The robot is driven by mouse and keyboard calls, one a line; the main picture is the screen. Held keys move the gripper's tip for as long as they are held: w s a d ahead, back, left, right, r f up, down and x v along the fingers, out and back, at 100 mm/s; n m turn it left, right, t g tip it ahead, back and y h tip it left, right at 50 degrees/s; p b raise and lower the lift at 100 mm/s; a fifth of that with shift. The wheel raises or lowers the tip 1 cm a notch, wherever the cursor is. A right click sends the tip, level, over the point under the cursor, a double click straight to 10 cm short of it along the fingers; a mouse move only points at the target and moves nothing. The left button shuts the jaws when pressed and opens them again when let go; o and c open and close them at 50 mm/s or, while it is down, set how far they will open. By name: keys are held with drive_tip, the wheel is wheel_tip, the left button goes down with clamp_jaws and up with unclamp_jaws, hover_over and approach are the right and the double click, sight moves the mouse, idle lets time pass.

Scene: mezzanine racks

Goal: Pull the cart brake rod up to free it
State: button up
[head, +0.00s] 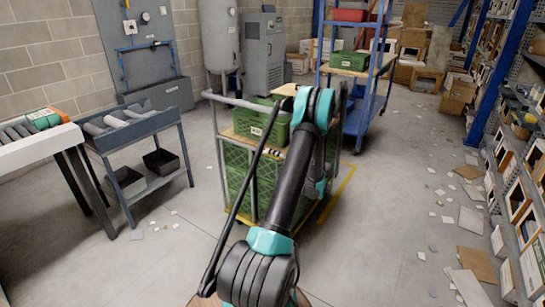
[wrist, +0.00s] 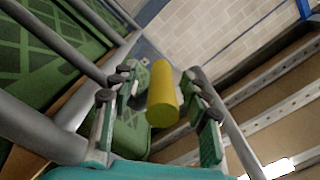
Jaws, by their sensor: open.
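My gripper (wrist: 163,104) is open in the wrist view, with one finger on each side of a yellow cylinder (wrist: 162,93), which looks like the brake rod's grip. Small gaps show between it and both fingers. Its lower end and any rod are hidden. The cart (head: 222,150) stands ahead in the head view, with a grey tube frame and green crates. My arm covers its right part, so the gripper and the yellow cylinder cannot be made out there. Grey cart tubes (wrist: 40,135) pass close to the left finger.
A green crate (head: 262,126) sits on the cart's upper deck. A blue-framed trolley (head: 365,118) stands behind. A grey bench (head: 135,130) is at left, and racks (head: 510,130) line the right.

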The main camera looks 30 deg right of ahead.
drive_tip(key=shift+w, duration=0.1)
drive_tip(key=shift+c, duration=0.5)
clamp_jaws()
drive_tip(key=shift+w, duration=0.1)
